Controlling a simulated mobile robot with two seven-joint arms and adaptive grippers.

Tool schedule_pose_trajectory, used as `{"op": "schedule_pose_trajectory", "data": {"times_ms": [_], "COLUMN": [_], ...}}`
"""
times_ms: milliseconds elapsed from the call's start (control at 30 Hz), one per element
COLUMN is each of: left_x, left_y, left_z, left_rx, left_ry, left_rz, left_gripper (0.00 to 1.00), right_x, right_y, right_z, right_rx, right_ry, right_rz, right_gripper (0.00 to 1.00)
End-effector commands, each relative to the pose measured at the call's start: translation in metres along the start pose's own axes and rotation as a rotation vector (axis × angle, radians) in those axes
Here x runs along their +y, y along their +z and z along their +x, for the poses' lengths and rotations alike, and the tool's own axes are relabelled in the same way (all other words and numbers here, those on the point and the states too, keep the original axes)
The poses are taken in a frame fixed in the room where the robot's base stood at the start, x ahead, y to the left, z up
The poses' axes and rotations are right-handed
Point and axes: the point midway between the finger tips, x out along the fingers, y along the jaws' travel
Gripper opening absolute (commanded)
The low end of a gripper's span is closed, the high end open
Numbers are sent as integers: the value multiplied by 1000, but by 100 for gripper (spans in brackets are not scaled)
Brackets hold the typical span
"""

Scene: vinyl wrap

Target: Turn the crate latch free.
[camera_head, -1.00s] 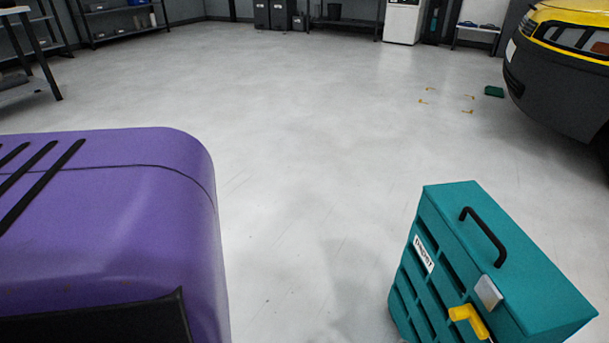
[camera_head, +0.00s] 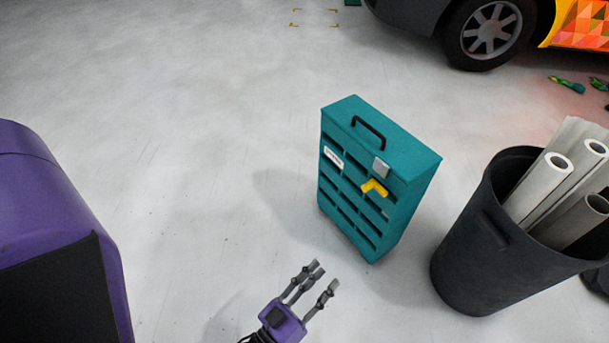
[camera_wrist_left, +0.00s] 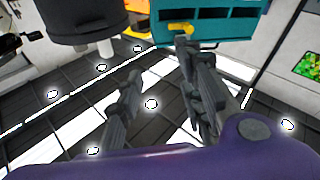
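The teal crate (camera_head: 400,150) stands upright on the floor right of the middle in the head view, with a black handle on top and slotted openings in its front. Its yellow latch (camera_head: 374,187) sits below a grey plate near the top of the front. In the left wrist view the latch (camera_wrist_left: 181,28) shows beyond the fingers, on the crate (camera_wrist_left: 225,28). My left gripper (camera_head: 318,284) is open and empty, below and left of the crate in the head view, apart from it; its fingers (camera_wrist_left: 160,85) also show in the left wrist view. My right gripper is not in view.
A dark bin (camera_head: 480,250) with white rolls (camera_head: 545,190) stands close right of the crate. A purple body (camera_head: 50,220) fills the left edge. A car (camera_head: 490,30) stands at the back right. The floor left of the crate is clear.

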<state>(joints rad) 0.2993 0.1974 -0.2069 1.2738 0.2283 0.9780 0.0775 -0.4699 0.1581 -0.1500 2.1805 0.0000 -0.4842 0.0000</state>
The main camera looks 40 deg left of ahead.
Motion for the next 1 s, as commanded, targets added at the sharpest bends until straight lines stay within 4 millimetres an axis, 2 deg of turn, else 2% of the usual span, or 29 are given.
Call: {"op": "schedule_pose_trajectory", "data": {"times_ms": [33, 300, 1000], "left_x": [3, 10, 10], "left_y": [-13, -25, -25], "left_z": [-1, -15, -19], "left_rx": [-19, -115, -134], "left_ry": [-3, -16, -18], "left_rz": [3, 13, 15], "left_gripper": [35, 35, 35], "right_x": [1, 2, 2], "right_y": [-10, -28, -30], "right_z": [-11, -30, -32], "right_rx": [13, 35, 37], "right_ry": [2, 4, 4], "right_rz": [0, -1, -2], "right_gripper": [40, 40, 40]}}
